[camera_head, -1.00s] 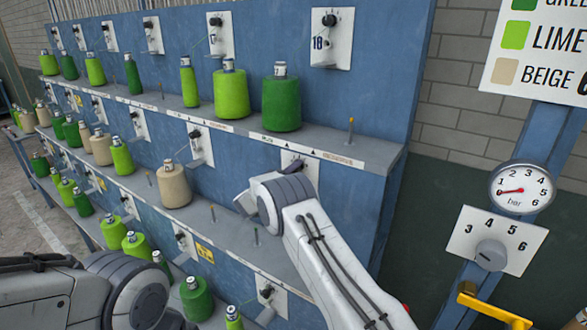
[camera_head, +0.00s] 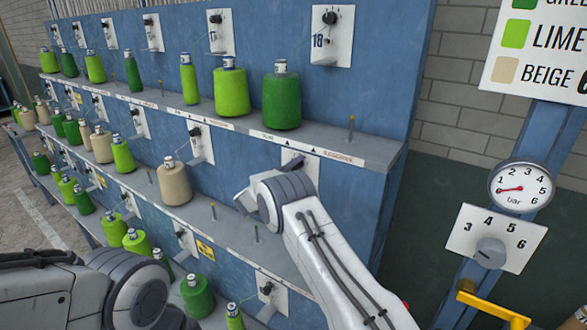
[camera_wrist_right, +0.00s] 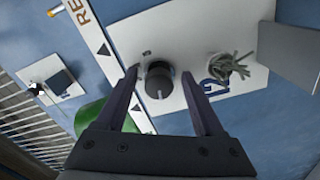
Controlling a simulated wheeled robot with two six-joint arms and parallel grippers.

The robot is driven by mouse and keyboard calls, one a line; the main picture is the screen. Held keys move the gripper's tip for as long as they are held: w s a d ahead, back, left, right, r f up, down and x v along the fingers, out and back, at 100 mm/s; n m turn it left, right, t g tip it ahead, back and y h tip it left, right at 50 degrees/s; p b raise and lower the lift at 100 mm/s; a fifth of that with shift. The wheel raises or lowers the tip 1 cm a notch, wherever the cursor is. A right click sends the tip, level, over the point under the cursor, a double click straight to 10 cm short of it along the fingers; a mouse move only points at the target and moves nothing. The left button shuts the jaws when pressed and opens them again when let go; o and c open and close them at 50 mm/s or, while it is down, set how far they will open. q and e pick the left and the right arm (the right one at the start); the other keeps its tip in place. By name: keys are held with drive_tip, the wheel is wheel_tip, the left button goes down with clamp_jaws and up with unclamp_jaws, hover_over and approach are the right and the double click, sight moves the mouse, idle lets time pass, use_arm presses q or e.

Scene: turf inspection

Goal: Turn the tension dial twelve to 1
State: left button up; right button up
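A dark round dial (camera_wrist_right: 158,82) sits on a white plate (camera_wrist_right: 135,40) in the right wrist view. A partly hidden printed number, perhaps 12, shows on the plate beside it. My right gripper (camera_wrist_right: 160,74) is open, with one finger on each side of the dial. I cannot tell whether the fingers touch it. In the head view the right arm reaches the middle row of the blue rack, and its wrist hides the dial and most of the plate (camera_head: 300,161). My left arm shows at the lower left; its gripper is out of the picture.
The blue rack (camera_head: 300,30) holds green, lime and beige cones on shelves with upright pegs. A dark green cone (camera_head: 281,100) stands above the right wrist. A gauge (camera_head: 521,187), a grey knob (camera_head: 490,252) and a yellow handle (camera_head: 490,308) are at the right.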

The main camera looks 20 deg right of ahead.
drive_tip(key=b+v, duration=0.4)
drive_tip(key=v, duration=0.6)
drive_tip(key=shift+s+a, duration=0.2)
